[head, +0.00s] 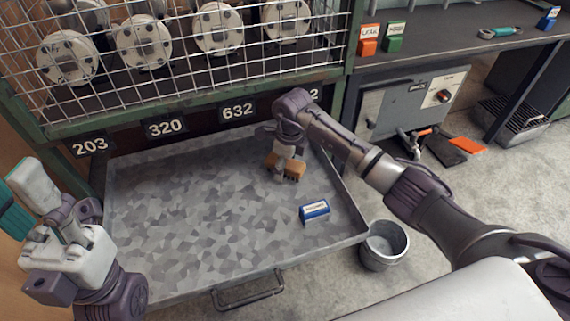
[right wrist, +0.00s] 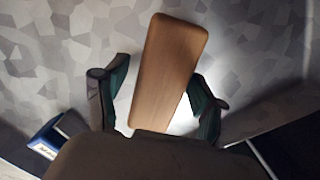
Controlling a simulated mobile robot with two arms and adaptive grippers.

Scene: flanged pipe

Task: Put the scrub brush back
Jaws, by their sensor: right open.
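The scrub brush (head: 296,167) lies in the wide grey drawer (head: 170,215), partly hidden by my right gripper in the head view. In the right wrist view its plain wooden back (right wrist: 168,65) faces the camera, bristles downward. My right gripper (head: 284,176) is above the brush. Its two green-padded fingers (right wrist: 160,98) stand apart on either side of the brush's near end, with gaps showing. My left gripper (head: 28,205) is at the left edge, beside the drawer and far from the brush. Part of it is cut off, so its opening is unclear.
A blue and white block (head: 315,210) lies in the drawer near the brush. A grey bucket (head: 384,246) stands on the floor right of the drawer. A wire cage (head: 200,85) with flanged pipes is behind. Orange and green boxes (head: 395,37) sit on the bench.

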